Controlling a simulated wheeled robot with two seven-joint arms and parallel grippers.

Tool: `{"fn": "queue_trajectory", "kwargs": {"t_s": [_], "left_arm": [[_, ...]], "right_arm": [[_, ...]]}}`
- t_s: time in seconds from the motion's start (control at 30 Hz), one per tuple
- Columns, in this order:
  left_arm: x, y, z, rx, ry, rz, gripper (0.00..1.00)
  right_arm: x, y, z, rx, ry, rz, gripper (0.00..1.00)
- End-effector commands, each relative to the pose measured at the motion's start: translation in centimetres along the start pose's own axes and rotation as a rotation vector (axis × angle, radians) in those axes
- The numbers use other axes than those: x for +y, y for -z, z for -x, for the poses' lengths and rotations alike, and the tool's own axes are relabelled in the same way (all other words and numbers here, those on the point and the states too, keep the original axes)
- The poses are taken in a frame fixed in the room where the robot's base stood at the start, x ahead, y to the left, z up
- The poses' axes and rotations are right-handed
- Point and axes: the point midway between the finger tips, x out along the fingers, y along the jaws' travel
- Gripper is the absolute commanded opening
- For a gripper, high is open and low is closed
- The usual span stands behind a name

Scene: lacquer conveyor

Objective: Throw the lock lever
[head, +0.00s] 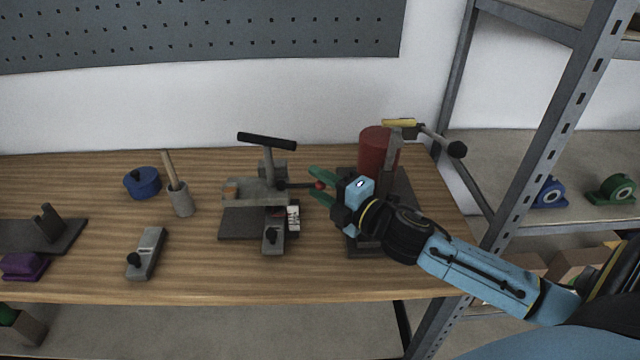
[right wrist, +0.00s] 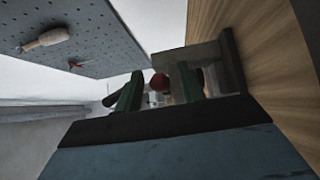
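The lock lever (head: 297,186) is a dark rod with a red ball knob at its right end, on the side of a grey fixture (head: 250,192) with a black T-handle on top. My right gripper (head: 317,184) reaches it from the right. Its green fingers are apart, on either side of the red knob (right wrist: 159,82), which shows between them in the right wrist view. I see a gap around the knob and cannot tell whether a finger touches it. My left gripper is not in view.
A grey plane (head: 147,253), a mallet (head: 177,190) and a blue round item (head: 142,183) lie left. A shelf post (head: 545,130) stands right.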

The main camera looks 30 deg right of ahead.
Motion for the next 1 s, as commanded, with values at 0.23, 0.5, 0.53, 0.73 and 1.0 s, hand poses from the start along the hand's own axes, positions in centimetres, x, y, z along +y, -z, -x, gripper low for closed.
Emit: {"fn": "queue_trajectory", "kwargs": {"t_s": [0.23,0.5,0.53,0.73,1.0], "left_arm": [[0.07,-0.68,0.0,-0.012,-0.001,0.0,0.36],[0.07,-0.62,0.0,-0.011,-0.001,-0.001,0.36],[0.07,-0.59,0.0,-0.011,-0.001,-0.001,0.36],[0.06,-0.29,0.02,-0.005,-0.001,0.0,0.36],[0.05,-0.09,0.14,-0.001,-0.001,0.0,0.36]], "right_arm": [[0.01,0.02,-0.35,0.0,0.0,0.0,0.39],[0.01,0.02,-0.32,0.001,0.0,0.0,0.2],[0.01,0.02,-0.32,0.001,0.0,0.0,0.16],[0.0,0.02,-0.32,0.001,0.0,0.0,0.0],[0.02,0.26,-0.47,-0.004,0.0,-0.001,0.0]]}}
